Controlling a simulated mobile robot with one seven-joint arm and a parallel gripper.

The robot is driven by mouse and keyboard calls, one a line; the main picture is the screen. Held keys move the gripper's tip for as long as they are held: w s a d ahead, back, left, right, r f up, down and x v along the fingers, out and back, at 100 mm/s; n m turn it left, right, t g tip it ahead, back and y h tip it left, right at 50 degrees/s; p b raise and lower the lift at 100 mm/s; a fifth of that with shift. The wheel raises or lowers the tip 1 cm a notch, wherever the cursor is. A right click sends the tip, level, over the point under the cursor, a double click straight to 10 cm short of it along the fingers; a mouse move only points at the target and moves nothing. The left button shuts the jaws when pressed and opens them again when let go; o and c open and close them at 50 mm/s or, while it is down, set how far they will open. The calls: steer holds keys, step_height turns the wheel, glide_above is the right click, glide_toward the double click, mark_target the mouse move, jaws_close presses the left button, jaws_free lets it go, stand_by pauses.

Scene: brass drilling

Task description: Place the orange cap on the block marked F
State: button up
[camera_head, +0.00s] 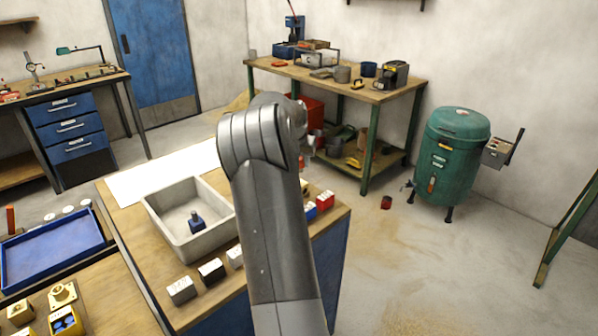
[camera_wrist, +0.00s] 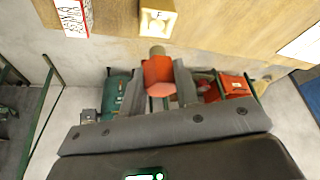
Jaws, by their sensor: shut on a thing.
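In the wrist view, my gripper (camera_wrist: 160,88) is shut on the orange cap (camera_wrist: 158,74), with one finger on each side of it. A cream-yellow block marked F (camera_wrist: 157,16) stands on the wooden bench top just above the cap in that picture. A short tan stub (camera_wrist: 157,50) shows between the cap and the block; I cannot tell which it belongs to. Whether cap and block touch is unclear. In the head view, my arm hides most of the gripper and the F block.
In the head view, a red block (camera_head: 325,200), a grey block (camera_head: 181,289) and a black block (camera_head: 211,270) stand along the bench edges. A grey tray (camera_head: 165,222) holds a dark blue item (camera_head: 196,222).

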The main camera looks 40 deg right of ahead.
steer(key=shift+w+f, duration=0.2)
steer(key=shift+f, duration=1.95)
steer(key=shift+f, duration=0.1)
steer(key=o, duration=1)
steer(key=shift+c, duration=0.2)
